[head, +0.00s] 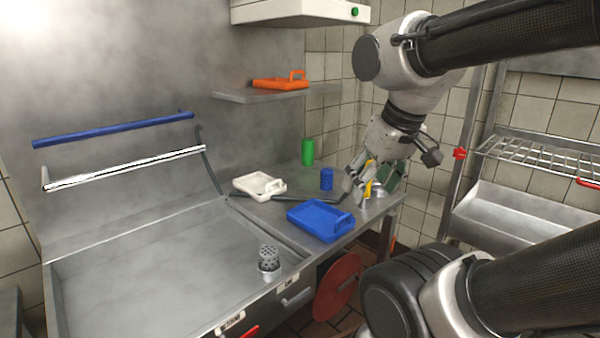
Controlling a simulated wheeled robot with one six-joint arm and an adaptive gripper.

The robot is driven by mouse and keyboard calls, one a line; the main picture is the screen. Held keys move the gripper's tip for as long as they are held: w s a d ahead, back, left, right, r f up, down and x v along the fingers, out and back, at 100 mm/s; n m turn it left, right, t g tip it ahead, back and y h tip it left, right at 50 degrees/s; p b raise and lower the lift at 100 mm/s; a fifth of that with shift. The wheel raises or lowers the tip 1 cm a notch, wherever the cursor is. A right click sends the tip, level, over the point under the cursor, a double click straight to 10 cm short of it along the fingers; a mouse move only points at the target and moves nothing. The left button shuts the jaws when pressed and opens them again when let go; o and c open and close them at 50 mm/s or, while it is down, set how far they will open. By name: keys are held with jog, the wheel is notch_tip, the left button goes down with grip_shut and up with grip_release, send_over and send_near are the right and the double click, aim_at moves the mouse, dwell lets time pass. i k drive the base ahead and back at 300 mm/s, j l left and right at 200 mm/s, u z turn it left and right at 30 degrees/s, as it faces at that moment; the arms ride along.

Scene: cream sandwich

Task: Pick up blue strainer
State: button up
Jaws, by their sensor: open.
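A blue shallow tray-shaped piece with a raised handle at its right end (318,222) lies on the metal counter, near its front edge. It is the likeliest blue strainer, but I cannot make out any holes in it. A small blue cylinder (326,180) stands upright behind it. My gripper (355,197) points down over the counter's right part, to the right of the blue cylinder and behind and right of the blue tray piece. It is open and apart from the tray piece. A yellow item (368,176) and a green item are partly hidden behind my gripper.
A white tray (258,186) and a green cylinder (308,152) stand farther back. An orange tray (280,82) is on the wall shelf (240,95). A perforated metal cup (268,260) stands at the front of the wide steel basin (150,270). A wire rack (540,160) is at right.

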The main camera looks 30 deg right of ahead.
aim_at(326, 174)
jog(key=i+l+u, duration=0.1)
jog(key=l+u, duration=0.15)
jog(key=l, duration=0.6)
jog(key=l+u, duration=0.3)
jog(key=l, duration=0.55)
